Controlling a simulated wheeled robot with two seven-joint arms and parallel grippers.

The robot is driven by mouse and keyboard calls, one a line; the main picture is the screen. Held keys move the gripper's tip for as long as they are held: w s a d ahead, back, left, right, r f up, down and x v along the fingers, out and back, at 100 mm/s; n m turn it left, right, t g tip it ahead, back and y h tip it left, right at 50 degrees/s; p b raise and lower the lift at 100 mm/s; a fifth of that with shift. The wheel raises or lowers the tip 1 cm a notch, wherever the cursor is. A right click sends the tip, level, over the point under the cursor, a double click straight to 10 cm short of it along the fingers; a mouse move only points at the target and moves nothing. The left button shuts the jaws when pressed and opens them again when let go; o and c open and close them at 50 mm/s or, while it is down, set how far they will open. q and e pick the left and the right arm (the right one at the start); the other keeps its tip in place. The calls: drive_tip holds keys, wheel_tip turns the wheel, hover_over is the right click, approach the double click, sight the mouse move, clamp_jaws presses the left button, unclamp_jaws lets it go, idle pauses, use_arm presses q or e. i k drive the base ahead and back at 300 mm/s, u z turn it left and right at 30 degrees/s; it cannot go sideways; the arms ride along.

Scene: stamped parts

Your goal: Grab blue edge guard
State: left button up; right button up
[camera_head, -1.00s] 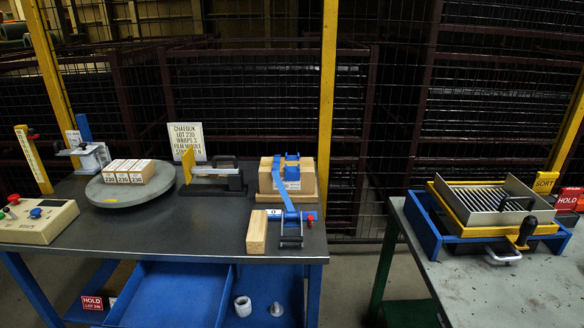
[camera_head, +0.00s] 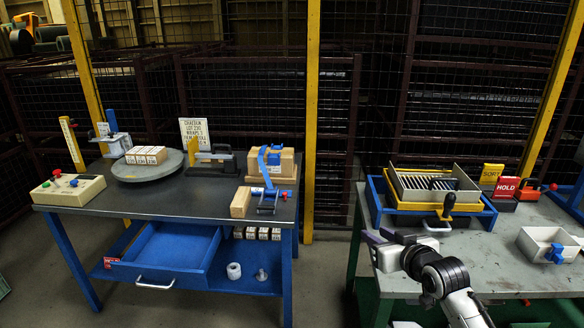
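On the dark workbench, a cardboard box (camera_head: 285,165) has a blue strap (camera_head: 263,165) over it. A small blue piece (camera_head: 274,159) sits at the top of the box and looks like the blue edge guard, though it is too small to be sure. A strap tensioner (camera_head: 267,203) lies in front of the box. My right gripper (camera_head: 376,237) is over the left edge of the grey table, well right of the box and apart from it. Its fingers are small and dark, and their gap is unclear. My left gripper is out of view.
The dark workbench (camera_head: 205,200) also holds a round turntable (camera_head: 135,171) with small boxes, a control box (camera_head: 72,188) and a wooden block (camera_head: 241,203). Its blue drawer (camera_head: 172,245) stands open. The grey table (camera_head: 495,250) carries a sieve tray and a white bin (camera_head: 535,241). A floor gap separates the tables.

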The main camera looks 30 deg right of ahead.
sight(273, 159)
drive_tip(key=z, duration=0.15)
drive_tip(key=i, duration=1.3)
drive_tip(key=u, duration=1.8)
drive_tip(key=i, duration=0.95)
drive_tip(key=z, duration=2.15)
drive_tip(key=i, duration=0.5)
drive_tip(key=z, duration=0.05)
